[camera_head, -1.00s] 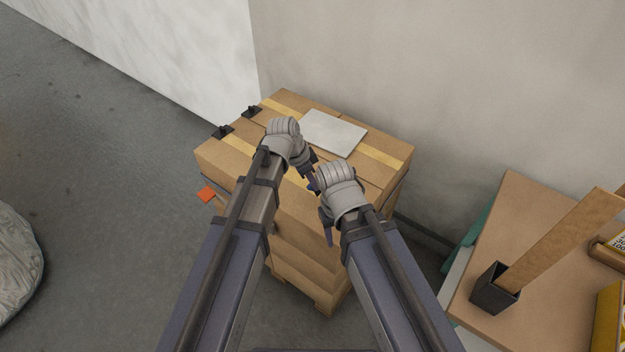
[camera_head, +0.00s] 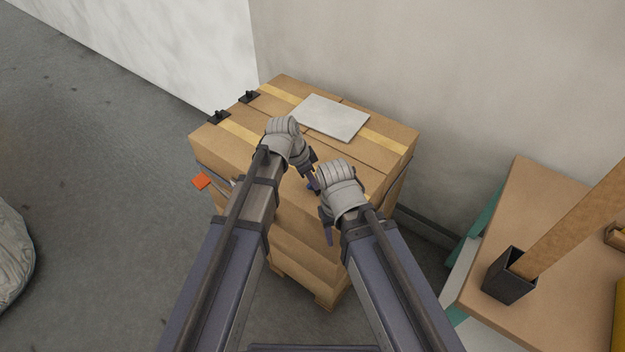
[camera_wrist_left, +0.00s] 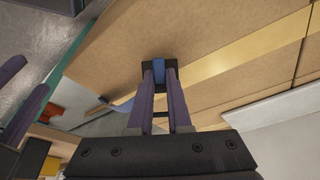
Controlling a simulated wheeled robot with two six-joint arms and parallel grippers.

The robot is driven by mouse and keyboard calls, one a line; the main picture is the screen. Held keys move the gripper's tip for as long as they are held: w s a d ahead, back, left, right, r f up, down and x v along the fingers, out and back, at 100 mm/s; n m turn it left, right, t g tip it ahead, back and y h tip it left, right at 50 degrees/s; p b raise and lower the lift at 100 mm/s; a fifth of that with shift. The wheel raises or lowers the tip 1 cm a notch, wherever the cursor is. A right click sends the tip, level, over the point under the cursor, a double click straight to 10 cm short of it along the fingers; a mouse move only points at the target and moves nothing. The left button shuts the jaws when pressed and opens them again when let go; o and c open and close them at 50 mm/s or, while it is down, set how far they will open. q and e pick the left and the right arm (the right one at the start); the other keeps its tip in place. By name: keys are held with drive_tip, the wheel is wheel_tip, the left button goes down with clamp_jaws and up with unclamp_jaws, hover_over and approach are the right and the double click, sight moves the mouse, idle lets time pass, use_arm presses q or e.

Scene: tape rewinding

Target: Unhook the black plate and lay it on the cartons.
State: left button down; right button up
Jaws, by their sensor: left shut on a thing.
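Two small black plates, each with an upright stub, lie at the left edge of the carton top: one farther back (camera_head: 249,97), one nearer (camera_head: 218,117). The stacked cartons (camera_head: 350,152) stand before me. My left gripper (camera_head: 312,183) is at their front edge. In the left wrist view its fingertips (camera_wrist_left: 158,68) are shut on a small blue piece (camera_wrist_left: 158,76), with black around it. Whether a plate is held there I cannot tell.
A pale grey board (camera_head: 330,117) lies on the carton top. An orange tag (camera_head: 202,181) sticks out at the left. A bench (camera_head: 535,215) with a black holder (camera_head: 508,275) and a wooden board (camera_head: 580,225) stands at the right. Walls close off the back.

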use_arm(q)
drive_tip(key=shift+c, duration=1.9)
unclamp_jaws()
wheel_tip(320, 180, up, 8)
drive_tip(key=p, duration=0.8)
drive_tip(key=shift+r, duration=0.1)
